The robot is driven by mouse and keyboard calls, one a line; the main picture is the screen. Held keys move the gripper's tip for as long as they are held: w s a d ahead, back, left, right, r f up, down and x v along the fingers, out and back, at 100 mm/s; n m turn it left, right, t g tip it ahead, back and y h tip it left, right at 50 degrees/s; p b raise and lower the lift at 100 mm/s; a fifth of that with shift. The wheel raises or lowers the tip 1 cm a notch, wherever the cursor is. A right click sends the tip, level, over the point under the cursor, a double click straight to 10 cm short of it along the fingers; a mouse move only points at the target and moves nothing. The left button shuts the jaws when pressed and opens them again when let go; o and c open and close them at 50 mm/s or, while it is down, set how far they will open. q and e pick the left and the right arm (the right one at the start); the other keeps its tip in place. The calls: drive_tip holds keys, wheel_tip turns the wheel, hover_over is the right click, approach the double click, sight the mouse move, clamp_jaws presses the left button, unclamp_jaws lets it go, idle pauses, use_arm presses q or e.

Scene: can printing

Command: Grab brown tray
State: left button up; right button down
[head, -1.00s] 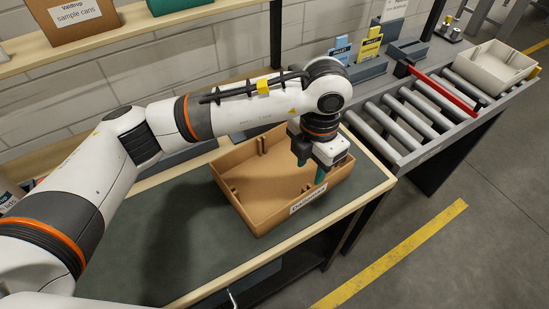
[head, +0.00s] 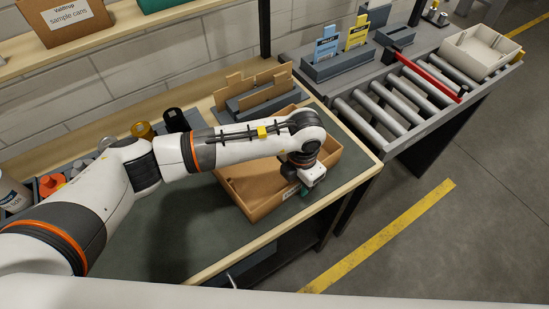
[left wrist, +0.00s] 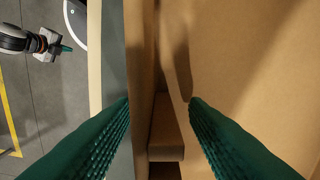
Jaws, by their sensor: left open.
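The brown tray (head: 264,207) sits on the dark green mat of the bench in the head view, near the bench's right end. My left gripper (head: 303,190) is low at the tray's right front side, next to its pale label, and my forearm hides part of the tray. In the left wrist view the two teal fingers of the left gripper (left wrist: 160,102) are apart, with the tray's wall (left wrist: 141,60) between them. Neither finger clearly touches it. My right gripper (left wrist: 64,47) shows small at the top left of that view; its jaw opening is unclear.
A grey rack (head: 250,103) with brown card pieces stands behind the tray. A roller conveyor (head: 385,105) with a red bar (head: 431,81) and a pale bin (head: 481,50) is to the right. Black and gold cylinders (head: 143,130) stand along the back. Floor in front is open.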

use_arm(q)
clamp_jaws()
